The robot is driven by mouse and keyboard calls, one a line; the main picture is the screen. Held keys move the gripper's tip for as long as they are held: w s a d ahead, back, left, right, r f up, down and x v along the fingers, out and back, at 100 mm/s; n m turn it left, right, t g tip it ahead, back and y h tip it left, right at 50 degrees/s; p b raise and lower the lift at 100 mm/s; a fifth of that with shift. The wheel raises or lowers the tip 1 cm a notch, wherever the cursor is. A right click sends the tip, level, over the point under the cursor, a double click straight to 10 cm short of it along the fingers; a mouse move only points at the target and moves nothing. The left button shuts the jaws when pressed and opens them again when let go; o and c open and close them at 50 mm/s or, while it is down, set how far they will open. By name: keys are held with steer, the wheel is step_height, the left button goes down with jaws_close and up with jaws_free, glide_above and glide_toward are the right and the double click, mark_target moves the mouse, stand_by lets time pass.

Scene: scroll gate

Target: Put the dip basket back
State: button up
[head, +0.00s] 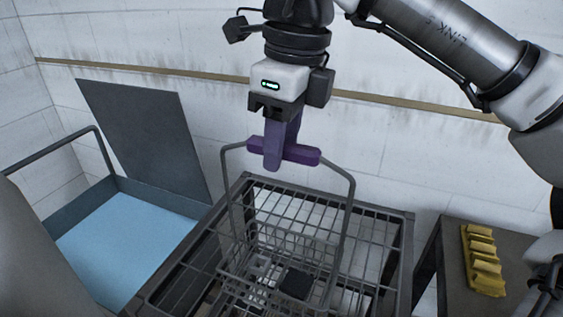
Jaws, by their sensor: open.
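The dip basket (275,268) is a grey wire basket with a tall hoop handle (346,215) and a purple grip bar (305,154) across its top. It sits upright within a dark open-topped metal frame (162,290). Some small dark and grey pieces (295,283) show inside the basket. My gripper (277,160) is open and points down at the middle of the purple bar. Its purple fingers overlap the bar in the picture. One finger hides much of the other, and I cannot tell whether they touch the bar.
A tank with light blue liquid (125,240) stands at the left, its dark lid (150,130) raised against the wall. A grey bent rail (60,142) is by the tank. A dark side table (450,255) at the right bears a yellow ridged object (483,262). A white wall is close behind.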

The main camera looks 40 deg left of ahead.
steer(key=r, duration=0.2)
steer(key=r+p, duration=0.1)
steer(key=r, duration=0.2)
steer(key=r+p, duration=0.1)
steer(key=r, duration=0.2)
steer(key=shift+d+r, duration=0.25)
steer(key=shift+d, duration=0.1)
steer(key=shift+d+r+p, duration=0.15)
steer(key=shift+r+p, duration=0.65)
steer(key=shift+p, duration=0.1)
